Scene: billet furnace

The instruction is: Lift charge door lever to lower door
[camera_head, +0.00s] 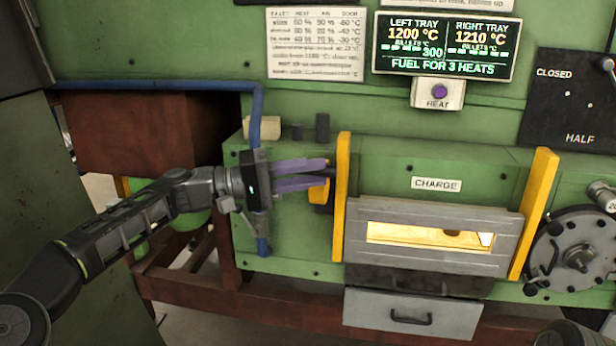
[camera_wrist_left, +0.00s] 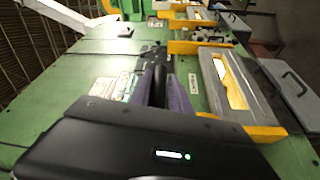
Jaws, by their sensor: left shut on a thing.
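The charge door (camera_head: 505,236) is a grey framed panel under the CHARGE label (camera_head: 437,184). A bright yellow glow shows through its window, and it also appears in the left wrist view (camera_wrist_left: 214,84). My left gripper (camera_head: 322,172), with purple fingers, is left of the door beside the left yellow guide post (camera_head: 342,200). It is shut on the dark charge door lever (camera_wrist_left: 158,84), which runs between the fingers in the left wrist view. In the head view the fingers mostly hide the lever. My right gripper is not in view.
A display (camera_head: 447,47) and a HEAT button (camera_head: 438,92) are above the door. A grey drawer (camera_head: 412,318) is below it. A blue pipe (camera_head: 258,110) runs behind my left wrist. A dark wheel (camera_head: 575,254) is at right, below a CLOSED/HALF plate (camera_head: 570,105).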

